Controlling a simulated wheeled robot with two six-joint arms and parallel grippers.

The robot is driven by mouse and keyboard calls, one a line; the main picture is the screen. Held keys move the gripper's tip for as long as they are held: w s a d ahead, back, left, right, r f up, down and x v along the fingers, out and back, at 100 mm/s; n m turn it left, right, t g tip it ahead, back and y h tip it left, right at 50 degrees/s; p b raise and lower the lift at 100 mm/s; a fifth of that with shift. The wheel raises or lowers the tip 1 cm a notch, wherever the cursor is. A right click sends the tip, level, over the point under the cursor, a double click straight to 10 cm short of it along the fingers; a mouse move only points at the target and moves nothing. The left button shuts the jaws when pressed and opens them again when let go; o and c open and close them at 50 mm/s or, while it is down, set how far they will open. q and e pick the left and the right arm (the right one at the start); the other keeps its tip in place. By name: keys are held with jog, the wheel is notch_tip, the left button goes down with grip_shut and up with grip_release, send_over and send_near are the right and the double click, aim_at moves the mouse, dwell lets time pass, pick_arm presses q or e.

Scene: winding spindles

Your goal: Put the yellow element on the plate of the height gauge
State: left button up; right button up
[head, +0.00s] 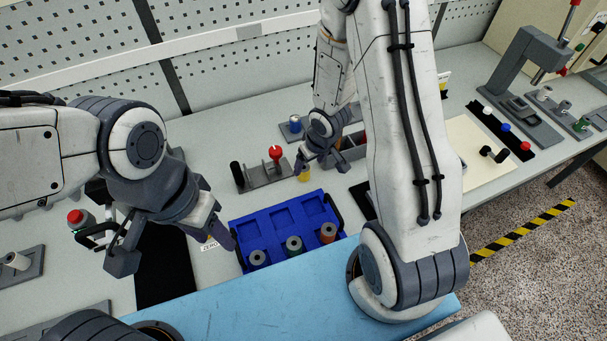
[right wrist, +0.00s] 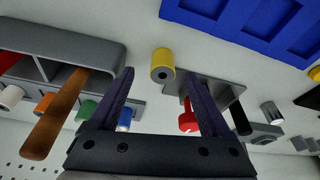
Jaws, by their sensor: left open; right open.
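My right gripper (head: 322,164) is open and empty, close to the element. My left gripper (head: 172,246) is open and empty over the left side.
A blue tray (head: 240,228) with several compartments holds three spools in its front row. A grey divided box (head: 348,150) and a blue element (head: 295,123) stand behind my right gripper. A black mat (head: 163,265) lies below my left gripper.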

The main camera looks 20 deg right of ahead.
aim_at(305, 169)
jog(key=x, duration=0.4)
jog(key=b+x, duration=0.1)
jog(key=shift+w+a+f, duration=0.15)
jog(key=shift+a+f, duration=0.15)
jog(key=shift+f, duration=0.05)
grip_shut()
